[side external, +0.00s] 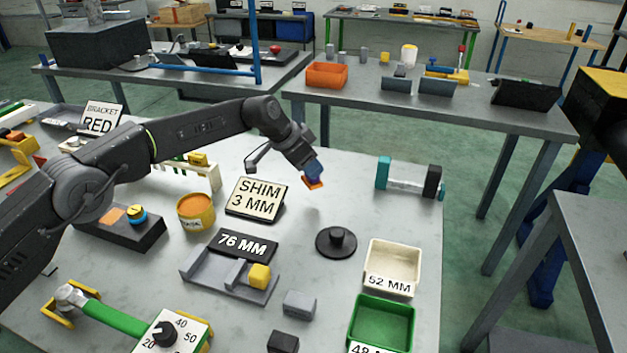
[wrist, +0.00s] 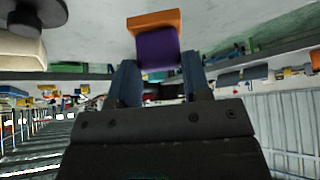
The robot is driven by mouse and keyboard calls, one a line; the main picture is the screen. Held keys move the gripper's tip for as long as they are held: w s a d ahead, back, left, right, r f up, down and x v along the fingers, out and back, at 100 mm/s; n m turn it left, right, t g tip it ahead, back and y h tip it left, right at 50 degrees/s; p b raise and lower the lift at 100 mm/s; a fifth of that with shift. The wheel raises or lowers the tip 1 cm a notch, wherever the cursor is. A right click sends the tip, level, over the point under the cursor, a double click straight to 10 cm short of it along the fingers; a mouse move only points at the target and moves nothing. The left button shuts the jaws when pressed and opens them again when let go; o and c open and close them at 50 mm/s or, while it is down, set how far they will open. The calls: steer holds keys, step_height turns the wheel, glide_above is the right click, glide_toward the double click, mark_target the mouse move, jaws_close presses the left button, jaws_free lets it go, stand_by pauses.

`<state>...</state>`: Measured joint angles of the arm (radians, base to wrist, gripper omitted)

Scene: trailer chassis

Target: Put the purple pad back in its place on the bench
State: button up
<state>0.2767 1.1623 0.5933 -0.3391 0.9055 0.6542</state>
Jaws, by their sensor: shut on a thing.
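The purple pad (wrist: 157,48) is between the fingers of my gripper (wrist: 158,68) in the wrist view. An orange piece (wrist: 154,20) adjoins its far end, and I cannot tell whether they are one part. In the side external view, my gripper (side external: 314,169) is shut on the pad, and the orange end (side external: 314,184) points down. It appears above the bench (side external: 350,215), between the SHIM 3 MM sign (side external: 257,197) and the teal-and-black stand (side external: 409,180). The pad's purple is mostly hidden by the fingers there. No marked place for the pad is clear.
Near the gripper are a black round base with a knob (side external: 336,242), a cream 52 MM bin (side external: 392,267) and a green bin (side external: 381,322). An orange tin (side external: 196,211) and a grey tray (side external: 228,275) stand left. Bare bench lies right of the sign.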

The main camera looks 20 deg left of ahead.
steer(key=shift+d+f, duration=0.3)
steer(key=shift+d, duration=0.3)
steer(key=shift+f, duration=2)
steer(key=shift+f, duration=0.15)
steer(key=o, duration=1)
steer(key=shift+s+a+r, duration=0.1)
steer(key=shift+a+r, duration=0.1)
steer(key=shift+r, duration=0.45)
steer(key=v, duration=1)
steer(key=shift+s+a+r, duration=0.2)
steer(key=shift+s+r, duration=0.05)
steer(key=shift+r, duration=0.05)
